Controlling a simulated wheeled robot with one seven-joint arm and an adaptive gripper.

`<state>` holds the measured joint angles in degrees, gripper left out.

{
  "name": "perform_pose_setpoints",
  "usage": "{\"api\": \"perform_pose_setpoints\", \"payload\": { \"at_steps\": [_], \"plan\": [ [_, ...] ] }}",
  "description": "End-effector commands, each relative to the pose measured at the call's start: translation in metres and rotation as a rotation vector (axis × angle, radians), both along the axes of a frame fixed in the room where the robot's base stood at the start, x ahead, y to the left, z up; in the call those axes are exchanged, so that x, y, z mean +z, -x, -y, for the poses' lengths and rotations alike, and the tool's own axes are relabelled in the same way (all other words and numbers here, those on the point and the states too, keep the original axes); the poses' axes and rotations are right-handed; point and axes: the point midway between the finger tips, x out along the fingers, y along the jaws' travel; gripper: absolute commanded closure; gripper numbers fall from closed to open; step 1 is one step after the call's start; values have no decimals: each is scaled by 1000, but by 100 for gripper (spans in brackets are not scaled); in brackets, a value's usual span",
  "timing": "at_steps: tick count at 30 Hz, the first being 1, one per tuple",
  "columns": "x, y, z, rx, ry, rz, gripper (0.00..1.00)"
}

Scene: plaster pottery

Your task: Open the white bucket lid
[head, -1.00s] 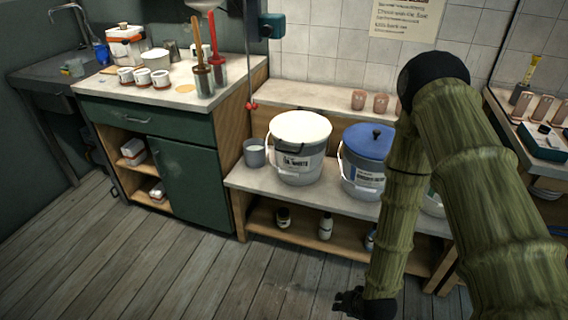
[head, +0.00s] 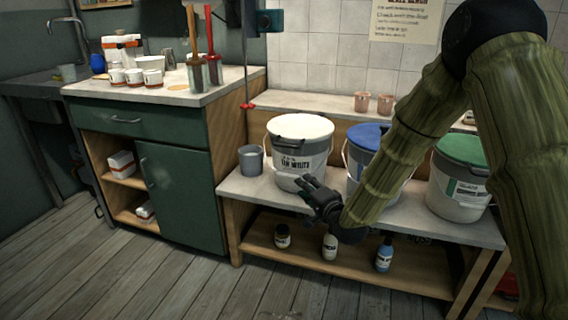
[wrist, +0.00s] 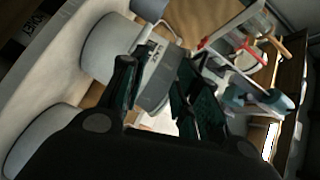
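The white bucket (head: 289,182) stands upright on the low bench in the head view, with its white lid (head: 300,126) seated on top. Its label and wire handle face the front. My gripper (head: 311,186) is in front of the bucket's lower right side, below lid height, and points up and left. In the wrist view, the two dark fingers (wrist: 158,92) are spread apart with nothing held between them. A pale bucket body (wrist: 104,47) lies beyond them, strongly tilted in that view. Whether the gripper touches the bucket is unclear.
A blue-lidded bucket (head: 365,137), partly behind my arm, and a green-lidded bucket (head: 461,149) stand to the right. A grey cup (head: 251,160) stands close left. The green cabinet (head: 183,190) is further left. Small bottles (head: 330,246) stand on the lower shelf.

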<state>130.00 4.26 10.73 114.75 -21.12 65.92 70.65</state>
Motion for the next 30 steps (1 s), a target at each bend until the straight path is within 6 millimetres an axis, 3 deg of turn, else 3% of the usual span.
{"api": "perform_pose_setpoints", "payload": {
  "at_steps": [3,10,17,30],
  "plan": [
    [21,-17,-9,17,-93,68,68],
    [58,-31,-20,49,-200,132,68],
    [67,-42,-27,56,-216,144,68],
    [74,-101,-58,56,-214,144,68]
  ]
}}
